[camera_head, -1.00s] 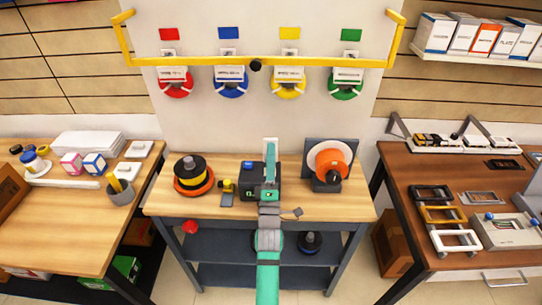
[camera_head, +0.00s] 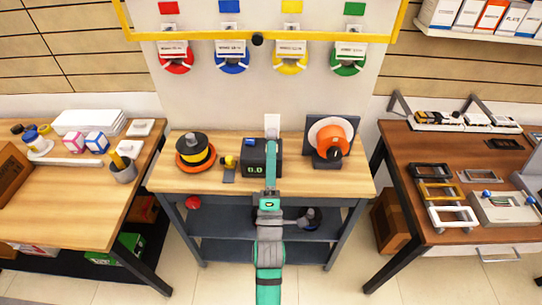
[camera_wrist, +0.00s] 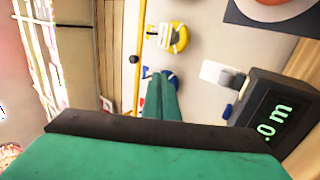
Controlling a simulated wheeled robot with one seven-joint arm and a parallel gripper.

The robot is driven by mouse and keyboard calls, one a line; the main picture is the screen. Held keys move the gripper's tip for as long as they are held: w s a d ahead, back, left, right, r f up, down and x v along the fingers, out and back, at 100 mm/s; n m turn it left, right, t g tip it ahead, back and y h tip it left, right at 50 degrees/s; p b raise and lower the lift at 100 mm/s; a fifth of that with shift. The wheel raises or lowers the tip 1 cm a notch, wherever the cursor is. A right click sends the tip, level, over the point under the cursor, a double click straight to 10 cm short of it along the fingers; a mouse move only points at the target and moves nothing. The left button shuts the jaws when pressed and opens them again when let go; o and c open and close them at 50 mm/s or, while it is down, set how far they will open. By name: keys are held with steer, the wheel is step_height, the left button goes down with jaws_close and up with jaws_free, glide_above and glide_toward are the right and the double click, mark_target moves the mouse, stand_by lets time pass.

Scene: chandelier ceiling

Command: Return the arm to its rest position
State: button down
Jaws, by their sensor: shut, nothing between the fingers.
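My gripper (camera_head: 271,146) points up and away over the front of the middle bench, in front of a black box with a green display (camera_head: 260,160). Its teal fingers are closed together with nothing between them. They also show side by side in the wrist view (camera_wrist: 162,85), pointing toward the wall board. In that view the black box (camera_wrist: 275,115) stands to the right of the fingers, apart from them in the picture. My arm reaches up from the bottom middle of the head view. It hides part of the box front and the bench's lower shelves.
Coloured coils hang under a yellow rail (camera_head: 200,36). Side tables stand left (camera_head: 60,205) and right (camera_head: 400,165), with floor gaps between.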

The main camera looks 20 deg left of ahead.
steer(key=shift+s+d+r, duration=0.15)
steer(key=shift+s+d, duration=0.05)
steer(key=shift+s, duration=0.45)
steer(key=s+d+f+m+g+h, duration=0.2)
steer(key=s+d+f+m, duration=0.3)
steer(key=s+f, duration=0.3)
steer(key=s+d+f+m+g+h, duration=0.2)
steer(key=s+d+f+m, duration=0.3)
steer(key=s+f, duration=0.35)
steer(key=s+d+f+m+g+h, duration=0.1)
steer(key=s+m, duration=0.4)
steer(key=s, duration=0.5)
steer(key=s+d+f+m+g+h, duration=0.1)
steer(key=s+d+f+m+g, duration=0.2)
steer(key=s+m, duration=0.3)
steer(key=s+d, duration=0.1)
steer(key=s, duration=0.2)
steer(key=shift+s+f+h, duration=0.25)
steer(key=shift+s+h, duration=0.1)
steer(key=shift+h, duration=0.05)
